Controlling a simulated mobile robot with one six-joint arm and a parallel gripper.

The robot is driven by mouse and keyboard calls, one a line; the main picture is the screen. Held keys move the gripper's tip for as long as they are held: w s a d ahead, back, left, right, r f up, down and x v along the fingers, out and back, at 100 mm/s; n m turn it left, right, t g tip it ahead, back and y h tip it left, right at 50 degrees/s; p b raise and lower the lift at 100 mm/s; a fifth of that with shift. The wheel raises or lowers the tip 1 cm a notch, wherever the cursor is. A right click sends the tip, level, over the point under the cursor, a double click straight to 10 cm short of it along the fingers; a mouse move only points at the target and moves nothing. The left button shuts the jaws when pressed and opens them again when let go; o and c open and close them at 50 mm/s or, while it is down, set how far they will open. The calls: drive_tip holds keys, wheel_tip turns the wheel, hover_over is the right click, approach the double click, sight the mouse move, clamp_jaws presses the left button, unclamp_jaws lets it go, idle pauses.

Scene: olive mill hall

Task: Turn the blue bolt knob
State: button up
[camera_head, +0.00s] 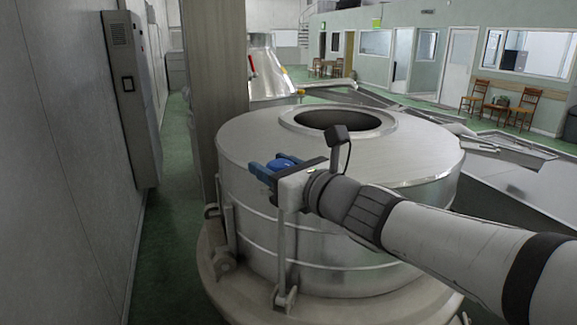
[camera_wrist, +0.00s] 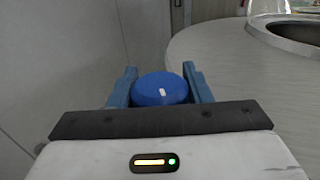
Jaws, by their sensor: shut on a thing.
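The blue bolt knob (camera_wrist: 160,90) is a round blue cap with a short white mark on its top. In the wrist view it sits between the two blue fingers of my gripper (camera_wrist: 159,85), which are shut on it from both sides. In the head view the knob (camera_head: 283,163) shows at the top left side of the round metal vat (camera_head: 400,150), with my gripper (camera_head: 272,170) around it. The white mark points nearly straight up and down in the wrist view. The knob's lower part and its bolt are hidden by my gripper.
The vat's top has a round dark opening (camera_head: 344,119) behind my wrist. A pillar (camera_head: 213,80) stands just behind the vat at left. A grey wall cabinet (camera_head: 131,95) is on the left wall, with a strip of green floor (camera_head: 165,240) between wall and vat.

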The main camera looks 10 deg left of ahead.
drive_tip(key=shift+w+r, duration=0.1)
drive_tip(key=shift+r+n+g+y+p, duration=0.1)
drive_tip(key=shift+n+g+y+p, duration=0.4)
drive_tip(key=shift+g, duration=0.4)
drive_tip(key=n+g+y, duration=0.1)
drive_tip(key=n+g, duration=0.1)
drive_tip(key=g, duration=0.1)
drive_tip(key=shift+a+n+y, duration=0.1)
drive_tip(key=shift+n+y, duration=0.2)
drive_tip(key=shift+y, duration=0.1)
drive_tip(key=n+g, duration=0.2)
drive_tip(key=g, duration=0.1)
drive_tip(key=s+n+g+y+p, duration=0.1)
drive_tip(key=n+g, duration=0.1)
drive_tip(key=g, duration=0.1)
drive_tip(key=shift+a+g, duration=0.1)
drive_tip(key=shift+g, duration=0.3)
drive_tip(key=shift+s+n+g, duration=0.15)
drive_tip(key=shift+n+g, duration=0.55)
drive_tip(key=shift+g, duration=0.3)
drive_tip(key=shift+f+p, duration=0.25)
drive_tip(key=shift+p, duration=0.05)
drive_tip(key=shift+s, duration=0.1)
